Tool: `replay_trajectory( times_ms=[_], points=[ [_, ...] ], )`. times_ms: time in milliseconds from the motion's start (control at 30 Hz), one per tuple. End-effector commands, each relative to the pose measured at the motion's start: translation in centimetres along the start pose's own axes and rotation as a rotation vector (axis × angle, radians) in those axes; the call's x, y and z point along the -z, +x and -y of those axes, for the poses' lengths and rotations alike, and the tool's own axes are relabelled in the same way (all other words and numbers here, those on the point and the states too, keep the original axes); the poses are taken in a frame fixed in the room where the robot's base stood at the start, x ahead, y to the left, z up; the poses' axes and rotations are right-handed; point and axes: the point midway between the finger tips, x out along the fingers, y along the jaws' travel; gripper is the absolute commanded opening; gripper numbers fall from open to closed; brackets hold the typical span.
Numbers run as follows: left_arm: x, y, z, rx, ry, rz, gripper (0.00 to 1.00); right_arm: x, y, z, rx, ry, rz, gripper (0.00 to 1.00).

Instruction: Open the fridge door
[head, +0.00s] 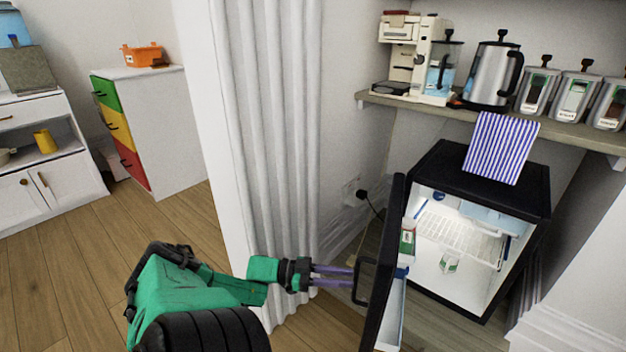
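The small black fridge (518,193) stands on the floor under a shelf. Its door (384,265) is swung wide open toward me and to the left, showing the lit white interior (465,235) with a wire rack. The black door handle (357,289) is on the door's outer face. My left gripper (352,277) comes from the left with its two purple fingers apart and the tips beside the handle. I cannot tell if they touch it. My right gripper is not in view.
The shelf (465,112) above holds a coffee maker (420,60), a kettle (492,72) and several canisters. A small carton (449,262) is inside the fridge. A white curtain (270,130) hangs left of it. Wooden floor (90,260) is clear at left.

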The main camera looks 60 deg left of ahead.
Motion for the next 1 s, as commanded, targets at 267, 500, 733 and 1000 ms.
replay_trajectory(
  times_ms=[267, 500, 733, 1000],
  points=[
    [-0.1, -7.2, 0.1, 0.005, 0.000, 0.005, 0.30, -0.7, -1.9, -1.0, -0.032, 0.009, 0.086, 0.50],
    [0.0, -11.1, 0.1, 0.003, 0.001, 0.000, 0.30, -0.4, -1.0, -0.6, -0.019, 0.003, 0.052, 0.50],
    [0.0, -11.3, 0.1, 0.002, 0.000, -0.001, 0.30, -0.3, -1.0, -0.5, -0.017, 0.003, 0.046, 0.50],
    [-0.1, -11.2, 0.1, 0.003, 0.001, 0.000, 0.00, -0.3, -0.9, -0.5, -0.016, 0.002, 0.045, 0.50]
  ],
)
